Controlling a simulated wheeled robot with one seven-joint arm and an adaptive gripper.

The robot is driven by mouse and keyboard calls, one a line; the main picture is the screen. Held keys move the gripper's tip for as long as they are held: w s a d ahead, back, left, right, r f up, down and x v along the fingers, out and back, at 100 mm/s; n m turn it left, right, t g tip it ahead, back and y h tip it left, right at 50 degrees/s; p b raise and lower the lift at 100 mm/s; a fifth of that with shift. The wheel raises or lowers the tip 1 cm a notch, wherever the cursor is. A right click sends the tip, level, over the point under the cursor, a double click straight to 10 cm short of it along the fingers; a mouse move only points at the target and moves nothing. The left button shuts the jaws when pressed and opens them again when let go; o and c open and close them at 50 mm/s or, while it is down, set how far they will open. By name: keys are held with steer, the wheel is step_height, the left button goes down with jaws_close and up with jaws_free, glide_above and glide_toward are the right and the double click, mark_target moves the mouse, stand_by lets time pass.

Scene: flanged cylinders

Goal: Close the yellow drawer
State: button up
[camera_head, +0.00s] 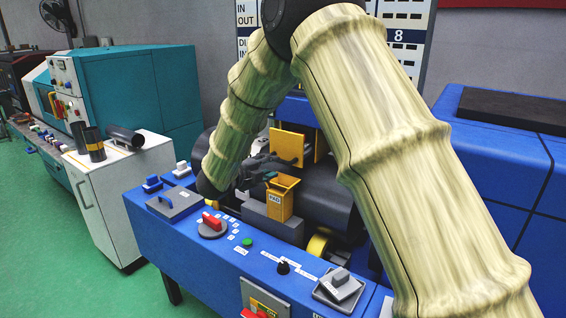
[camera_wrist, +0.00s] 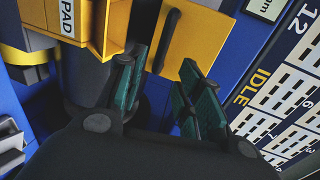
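A yellow open-topped box labelled PAD (camera_head: 280,200) sits on the blue machine, and it also shows at the upper left of the wrist view (camera_wrist: 88,22). A yellow panel with a dark bar handle (camera_head: 287,146) stands just behind and above it; in the wrist view the panel (camera_wrist: 203,42) is at the top centre. I cannot tell which of these is the drawer's front. My gripper (camera_wrist: 162,88) is open, with green-padded fingers apart and nothing between them. In the head view my gripper (camera_head: 262,172) is beside the PAD box and below the panel, partly dark and hard to make out.
The blue machine's front deck (camera_head: 255,262) carries knobs, a green button and a grey tray. Dark rounded machine parts (camera_head: 325,190) lie behind the box. A white cabinet (camera_head: 110,195) with dark cylinders stands left. A labelled board (camera_wrist: 275,105) is at the wrist view's right.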

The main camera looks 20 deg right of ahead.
mark_target(282, 163)
steer(key=p+x, duration=0.2)
steer(key=x, duration=0.6)
steer(key=shift+w+d+p, duration=0.15)
steer(key=shift+d+p, duration=0.1)
steer(key=shift+p, duration=0.1)
jaws_close()
